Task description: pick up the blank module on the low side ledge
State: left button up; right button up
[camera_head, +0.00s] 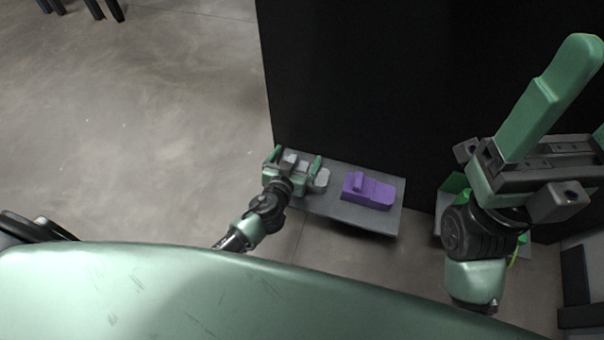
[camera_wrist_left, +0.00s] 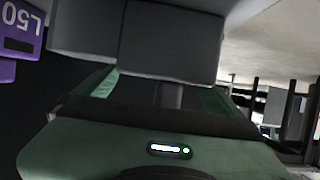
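The blank module (camera_head: 320,181) is a plain grey block on the left part of the low side ledge (camera_head: 345,212). My left gripper (camera_head: 294,162) is over it, with its green fingers spread on either side of its raised part. In the left wrist view the grey block (camera_wrist_left: 170,42) fills the upper middle, just beyond the spread fingers (camera_wrist_left: 165,92). Gaps show inside the fingers, so the gripper looks open; contact with the module is hidden. My right gripper (camera_head: 570,120) is open and empty, high at the right.
A black panel (camera_head: 400,90) rises behind the ledge. A green object (camera_head: 453,184) is partly hidden behind my right arm. Open floor lies left.

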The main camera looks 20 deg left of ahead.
pick_arm(q)
jog(key=c, duration=1.4)
jog(key=shift+r, duration=0.1)
